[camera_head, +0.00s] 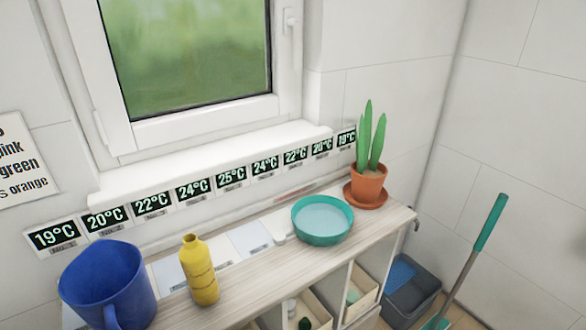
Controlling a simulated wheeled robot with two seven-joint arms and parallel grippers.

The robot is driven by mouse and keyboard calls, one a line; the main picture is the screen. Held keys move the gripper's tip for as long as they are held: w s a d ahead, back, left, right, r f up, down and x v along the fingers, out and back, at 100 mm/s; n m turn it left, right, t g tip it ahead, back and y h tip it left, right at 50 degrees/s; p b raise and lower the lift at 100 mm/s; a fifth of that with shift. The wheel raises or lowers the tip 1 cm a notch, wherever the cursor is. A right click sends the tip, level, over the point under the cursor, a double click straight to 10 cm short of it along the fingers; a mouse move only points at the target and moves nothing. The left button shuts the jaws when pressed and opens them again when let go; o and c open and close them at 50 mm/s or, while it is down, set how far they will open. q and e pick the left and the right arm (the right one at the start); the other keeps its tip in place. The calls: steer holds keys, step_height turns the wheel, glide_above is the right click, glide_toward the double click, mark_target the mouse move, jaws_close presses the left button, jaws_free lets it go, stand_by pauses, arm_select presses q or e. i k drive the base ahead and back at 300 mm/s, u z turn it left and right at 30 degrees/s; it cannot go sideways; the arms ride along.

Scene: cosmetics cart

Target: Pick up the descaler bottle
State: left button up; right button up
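A yellow bottle (199,270) with a narrow neck stands upright on the pale wooden cabinet top (265,262). It is the only bottle I can make out on the top, and the dark markings on its side are too small to read, so I cannot confirm that it is the descaler. Its front and top are unobstructed. Neither of my grippers is in view.
A blue mug or bucket (108,287) stands left of the bottle. A teal bowl (322,221) and a potted plant (367,185) stand to the right. Open bins with small items (307,312) sit below. A grey bucket (411,290) and a teal-handled tool (490,224) are at right.

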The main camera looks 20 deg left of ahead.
mark_target(195, 258)
steer(key=u, duration=0.7)
steer(key=k, duration=0.35)
steer(key=u, duration=0.4)
steer(key=i, duration=0.35)
steer(key=u, duration=0.05)
